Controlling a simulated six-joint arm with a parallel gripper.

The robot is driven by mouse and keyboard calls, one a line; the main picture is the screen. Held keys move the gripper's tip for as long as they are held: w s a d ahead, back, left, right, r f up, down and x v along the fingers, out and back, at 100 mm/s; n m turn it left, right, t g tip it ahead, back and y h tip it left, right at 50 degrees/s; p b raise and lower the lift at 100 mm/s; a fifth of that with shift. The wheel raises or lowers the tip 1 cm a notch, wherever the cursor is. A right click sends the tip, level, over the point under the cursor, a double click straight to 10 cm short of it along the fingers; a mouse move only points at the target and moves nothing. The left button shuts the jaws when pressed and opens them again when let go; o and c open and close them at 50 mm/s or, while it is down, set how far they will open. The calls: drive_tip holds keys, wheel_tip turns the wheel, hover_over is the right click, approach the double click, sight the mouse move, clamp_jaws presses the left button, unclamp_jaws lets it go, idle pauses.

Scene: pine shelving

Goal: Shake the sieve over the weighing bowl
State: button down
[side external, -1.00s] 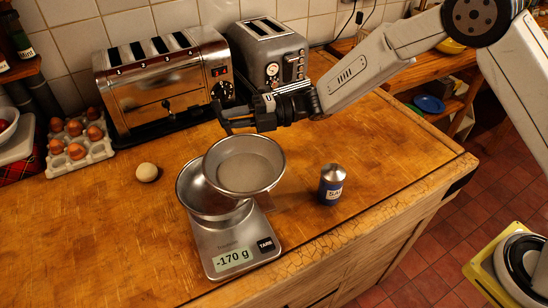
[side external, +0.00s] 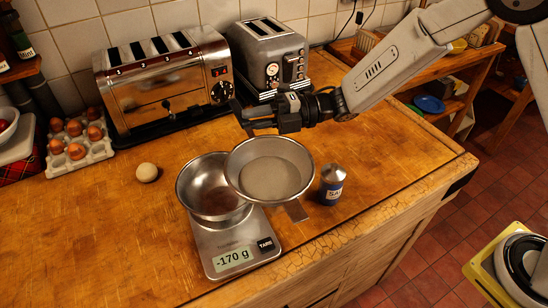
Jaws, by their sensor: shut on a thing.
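The sieve (side external: 270,172), a round metal rim with pale mesh, hangs tilted toward the camera, its short flat handle (side external: 297,211) pointing to the front right. My gripper (side external: 250,122) is just behind its far rim, shut on the sieve; the contact itself is hard to see. The steel weighing bowl (side external: 198,186) sits on the kitchen scale (side external: 230,240), which reads -170 g. In the picture the sieve covers the bowl's right edge and extends well to its right. I cannot make out anything falling.
A blue salt shaker (side external: 331,188) stands close to the sieve's right side in the picture. A chrome toaster (side external: 165,85) and a grey toaster (side external: 270,60) stand behind. The front-left worktop is clear.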

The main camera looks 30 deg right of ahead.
drive_tip(key=shift+w+f, duration=0.1)
idle(0.3)
drive_tip(key=w+a+f, duration=0.6)
drive_tip(key=w+f, duration=0.4)
drive_tip(key=w, duration=0.2)
drive_tip(key=shift+w, duration=0.15)
idle(3.6)
idle(1.7)
